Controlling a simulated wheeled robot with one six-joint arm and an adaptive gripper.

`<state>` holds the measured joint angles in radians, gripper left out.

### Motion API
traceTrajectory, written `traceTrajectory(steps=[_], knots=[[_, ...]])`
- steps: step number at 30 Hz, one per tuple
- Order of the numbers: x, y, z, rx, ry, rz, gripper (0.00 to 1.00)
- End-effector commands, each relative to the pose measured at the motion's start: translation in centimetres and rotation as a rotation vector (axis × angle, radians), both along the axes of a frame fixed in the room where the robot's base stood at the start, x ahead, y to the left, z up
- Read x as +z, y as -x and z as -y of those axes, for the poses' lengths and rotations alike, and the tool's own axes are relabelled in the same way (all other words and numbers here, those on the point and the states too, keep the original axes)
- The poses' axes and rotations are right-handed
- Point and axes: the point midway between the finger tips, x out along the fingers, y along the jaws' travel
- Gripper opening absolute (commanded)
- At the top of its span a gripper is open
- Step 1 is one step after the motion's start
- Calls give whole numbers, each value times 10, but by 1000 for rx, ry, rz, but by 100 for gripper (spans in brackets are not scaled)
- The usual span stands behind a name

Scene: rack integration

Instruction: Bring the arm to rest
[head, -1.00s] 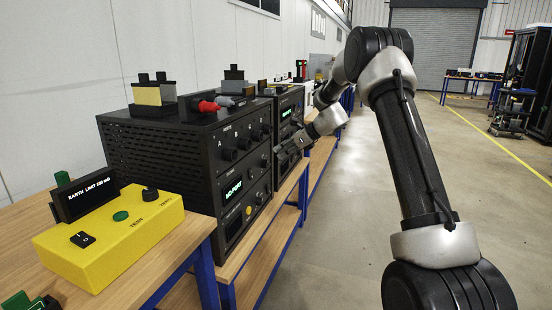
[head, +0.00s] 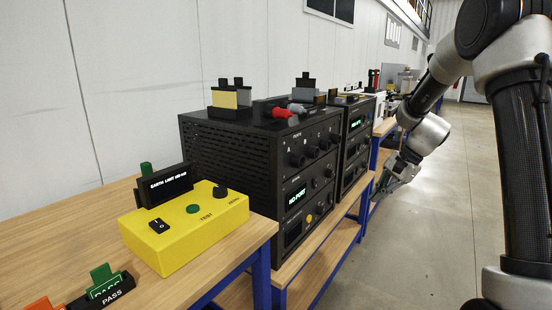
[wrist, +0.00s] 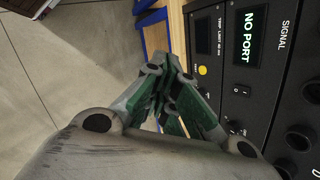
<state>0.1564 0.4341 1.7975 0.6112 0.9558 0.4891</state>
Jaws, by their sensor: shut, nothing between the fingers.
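My gripper (head: 392,178) is at the right of the head view, over the aisle beside the front of the black instrument racks. It is empty, and its fingers are together. In the wrist view my gripper (wrist: 172,82) shows its green-sided fingers closed, with the black panel marked NO PORT (wrist: 252,35) to their right. The fingers appear apart from the panel. My arm rises along the right side of the head view, bent at the elbow.
A black rack unit (head: 228,150) stands on the wooden bench, with a second unit (head: 357,125) behind it. A yellow tester box (head: 165,247) sits nearer. PASS tags (head: 112,290) lie at the front. The concrete floor (head: 440,215) to the right is clear.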

Motion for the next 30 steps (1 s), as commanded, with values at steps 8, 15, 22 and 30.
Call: traceTrajectory(steps=[8,15,22,30], knots=[[68,150,24,554,282,134,0],[103,262,44,861,499,231,0],[121,319,47,905,631,358,0],[143,325,42,891,679,466,0]])
